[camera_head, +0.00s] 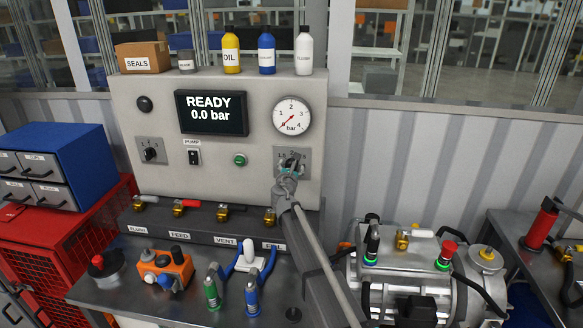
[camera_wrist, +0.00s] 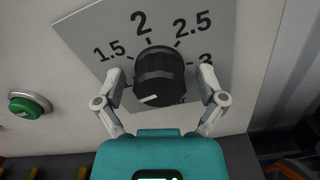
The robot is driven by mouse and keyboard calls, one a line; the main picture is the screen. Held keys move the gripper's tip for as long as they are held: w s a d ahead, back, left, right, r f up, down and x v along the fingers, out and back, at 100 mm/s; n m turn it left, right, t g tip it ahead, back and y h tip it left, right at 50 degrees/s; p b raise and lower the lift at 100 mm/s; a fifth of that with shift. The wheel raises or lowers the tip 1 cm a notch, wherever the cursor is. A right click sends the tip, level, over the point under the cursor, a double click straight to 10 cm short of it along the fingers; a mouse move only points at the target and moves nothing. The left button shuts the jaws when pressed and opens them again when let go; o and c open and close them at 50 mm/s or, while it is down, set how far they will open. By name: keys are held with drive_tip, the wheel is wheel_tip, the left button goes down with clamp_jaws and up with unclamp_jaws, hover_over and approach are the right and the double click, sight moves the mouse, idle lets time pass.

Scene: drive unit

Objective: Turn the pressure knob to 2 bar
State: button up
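The pressure knob (camera_wrist: 160,75) is black and round, on a grey plate (camera_wrist: 100,38) marked 1.5, 2, 2.5 and 3. Its white mark points to the lower left, well away from the 2 at the top. My gripper (camera_wrist: 161,77) has one finger on each side of the knob, with a small gap seeming to show on both sides. In the head view my gripper (camera_head: 289,171) covers much of the knob and its plate (camera_head: 304,155). The display (camera_head: 211,113) reads READY 0.0 bar. The gauge (camera_head: 291,116) has its red needle at the lower left.
A green button (camera_head: 240,160), a pump switch (camera_head: 194,157) and another black knob (camera_head: 150,152) sit left on the same panel. Bottles (camera_head: 304,52) stand on top. A motor unit (camera_head: 420,275) is at the right.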

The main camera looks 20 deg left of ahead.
drive_tip(key=c, duration=0.9)
drive_tip(key=shift+c, duration=0.2)
drive_tip(key=shift+m, duration=0.5)
drive_tip(key=m, duration=1.4)
drive_tip(key=shift+f+m, duration=0.1)
drive_tip(key=shift+m, duration=2.4)
